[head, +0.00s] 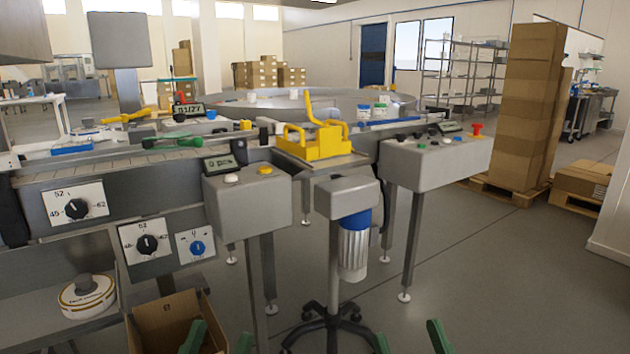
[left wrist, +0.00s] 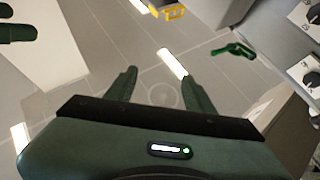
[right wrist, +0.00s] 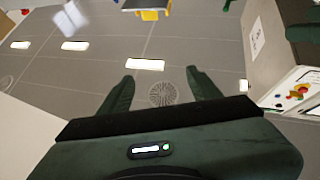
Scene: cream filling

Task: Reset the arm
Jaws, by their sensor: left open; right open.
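My left gripper (head: 218,340) shows at the bottom of the head view, in front of the open cardboard box. Its two green fingers are apart with nothing between them. In the left wrist view the left gripper (left wrist: 159,84) has only bare floor showing between its fingers. My right gripper (head: 409,341) is at the bottom edge of the head view, right of the wheeled stand. It is open and empty; the right wrist view shows the right gripper (right wrist: 160,86) with floor and a round drain between its fingers. Both arms are mostly out of the head view.
A conveyor machine with a grey control box (head: 248,203) stands ahead. A yellow fixture (head: 322,143) sits at its end. A wheeled stand (head: 334,290) is in front. An open cardboard box (head: 165,325) is low left. Stacked boxes (head: 530,105) stand right.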

